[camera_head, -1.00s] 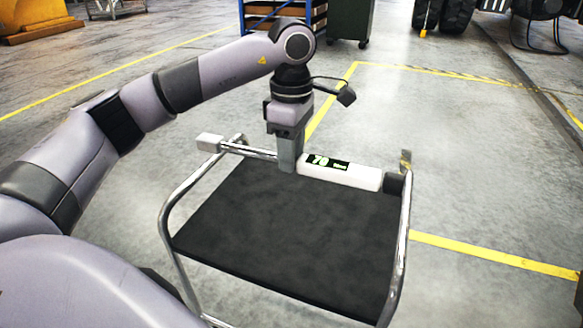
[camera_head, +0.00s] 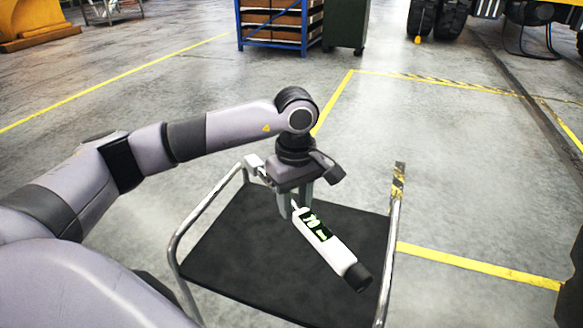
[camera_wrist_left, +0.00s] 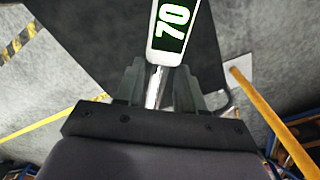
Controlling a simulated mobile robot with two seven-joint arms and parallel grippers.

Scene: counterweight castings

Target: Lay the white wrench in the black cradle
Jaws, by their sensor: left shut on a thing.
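The white wrench (camera_head: 328,242) has a white body with a green-lit display reading 70, a black end cap, a metal shaft and a pale block at its far left end. My left gripper (camera_head: 294,208) is shut on its shaft and holds it slantwise above the cart, black end toward the front right. In the left wrist view the metal shaft lies between the fingers (camera_wrist_left: 157,80) and the white body (camera_wrist_left: 172,30) extends beyond them. I cannot make out a black cradle in either view. My right gripper is not in view.
A cart with a black top (camera_head: 240,250) and chrome side rails (camera_head: 205,215) stands below the wrench; its top looks empty. A yellow-black striped strip (camera_head: 400,180) rises at its right back corner. A blue rack (camera_head: 280,25) and a dark bin (camera_head: 346,25) stand far behind.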

